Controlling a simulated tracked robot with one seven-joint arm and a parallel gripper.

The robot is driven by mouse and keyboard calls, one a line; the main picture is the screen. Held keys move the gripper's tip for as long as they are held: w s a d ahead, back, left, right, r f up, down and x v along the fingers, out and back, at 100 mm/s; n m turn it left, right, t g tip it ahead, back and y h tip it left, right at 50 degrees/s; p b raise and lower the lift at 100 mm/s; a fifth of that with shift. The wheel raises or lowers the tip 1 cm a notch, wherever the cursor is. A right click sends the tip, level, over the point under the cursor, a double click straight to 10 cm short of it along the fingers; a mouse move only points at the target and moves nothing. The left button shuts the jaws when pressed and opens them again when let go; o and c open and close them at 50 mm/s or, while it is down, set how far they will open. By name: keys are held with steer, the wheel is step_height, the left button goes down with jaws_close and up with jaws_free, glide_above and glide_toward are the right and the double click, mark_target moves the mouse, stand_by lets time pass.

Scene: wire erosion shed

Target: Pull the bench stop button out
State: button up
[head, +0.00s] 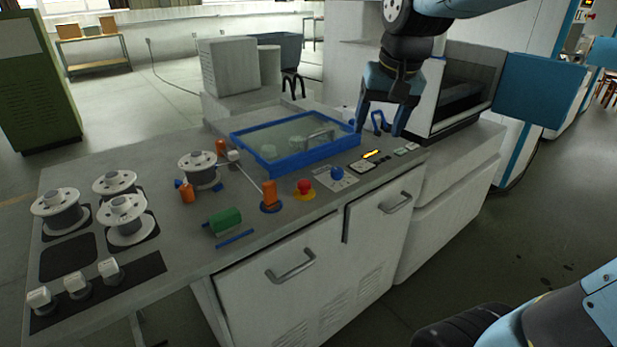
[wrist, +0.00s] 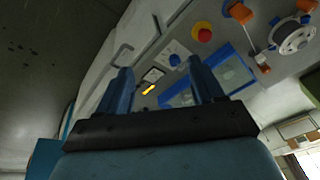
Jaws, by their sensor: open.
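The bench stop button (head: 305,186) is a red mushroom knob on a yellow base, near the front edge of the bench top. It also shows in the wrist view (wrist: 204,33), at the upper middle beyond my fingers. My gripper (head: 381,126) hangs above the right part of the bench, right of and behind the button, apart from it. In the wrist view my gripper's two blue fingers (wrist: 162,80) stand wide apart with nothing between them. Whether the button is pressed in or out, I cannot tell.
A blue knob (head: 337,173) sits just right of the button, and an orange post (head: 269,194) just left. A blue-framed tank (head: 292,139) lies behind. Wire spools (head: 127,215) stand at the left. A machine with a blue door (head: 540,88) stands at the right.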

steer(key=w+a+f+g, duration=0.2)
steer(key=w+a+f, duration=0.1)
steer(key=w+a, duration=0.5)
steer(key=m+g+h, duration=0.1)
glide_toward(304, 182)
step_height(304, 182, down, 9)
steer(key=shift+w+r, duration=0.1)
steer(key=shift+r, duration=0.05)
jaws_close()
stand_by(0.7)
